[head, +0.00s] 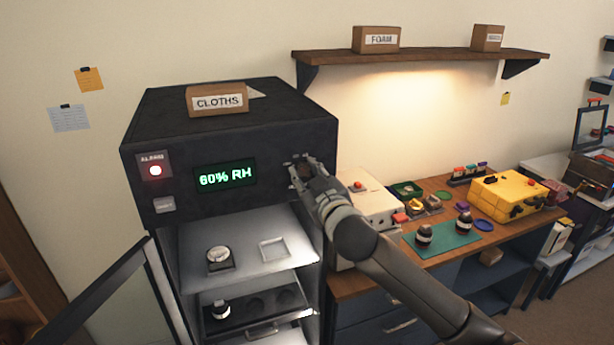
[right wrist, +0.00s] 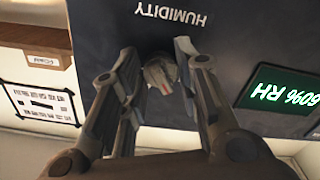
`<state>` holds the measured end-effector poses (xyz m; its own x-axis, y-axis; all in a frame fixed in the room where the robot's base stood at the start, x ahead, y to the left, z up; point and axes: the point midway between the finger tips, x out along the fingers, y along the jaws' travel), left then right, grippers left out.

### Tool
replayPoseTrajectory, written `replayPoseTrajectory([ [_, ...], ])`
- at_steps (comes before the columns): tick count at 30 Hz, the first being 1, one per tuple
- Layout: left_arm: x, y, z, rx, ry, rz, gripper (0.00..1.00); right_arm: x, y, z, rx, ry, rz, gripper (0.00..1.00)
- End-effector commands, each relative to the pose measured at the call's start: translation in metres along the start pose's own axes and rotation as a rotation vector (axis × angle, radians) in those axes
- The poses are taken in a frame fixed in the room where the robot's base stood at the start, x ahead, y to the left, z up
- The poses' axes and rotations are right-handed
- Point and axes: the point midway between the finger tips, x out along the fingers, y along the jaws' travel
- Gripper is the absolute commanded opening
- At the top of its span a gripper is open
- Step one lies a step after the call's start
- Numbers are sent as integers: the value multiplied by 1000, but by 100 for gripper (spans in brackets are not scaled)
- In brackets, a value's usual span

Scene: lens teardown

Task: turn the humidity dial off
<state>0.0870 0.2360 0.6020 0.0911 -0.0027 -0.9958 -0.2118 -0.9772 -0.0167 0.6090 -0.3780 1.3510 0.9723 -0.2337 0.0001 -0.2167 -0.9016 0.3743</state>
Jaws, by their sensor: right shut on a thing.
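The humidity dial (right wrist: 160,72) is a small grey knob with a reddish mark, under the word HUMIDITY on the black cabinet front, which shows upside down in the right wrist view. My right gripper (right wrist: 162,75) has its fingers on both sides of the dial and is shut on it. In the head view my right gripper (head: 306,168) reaches the right end of the cabinet's panel and hides the dial. The green display (head: 225,175) reads 60% RH. My left gripper is not in view.
The dry cabinet (head: 230,120) has its glass door (head: 115,300) open, with shelves inside. A CLOTHS box (head: 217,100) sits on top. A workbench with a yellow case (head: 505,197) and a white device (head: 368,203) stands to the right.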

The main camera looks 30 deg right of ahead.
Motion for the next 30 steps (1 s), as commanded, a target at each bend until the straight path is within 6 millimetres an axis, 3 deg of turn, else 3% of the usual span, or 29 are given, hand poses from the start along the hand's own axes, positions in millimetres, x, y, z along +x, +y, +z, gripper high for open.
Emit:
replayPoseTrajectory([
  [15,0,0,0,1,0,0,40,0,2,0,-409,-1,0,6],
  [30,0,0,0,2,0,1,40,0,2,0,-549,-2,-1,6],
])
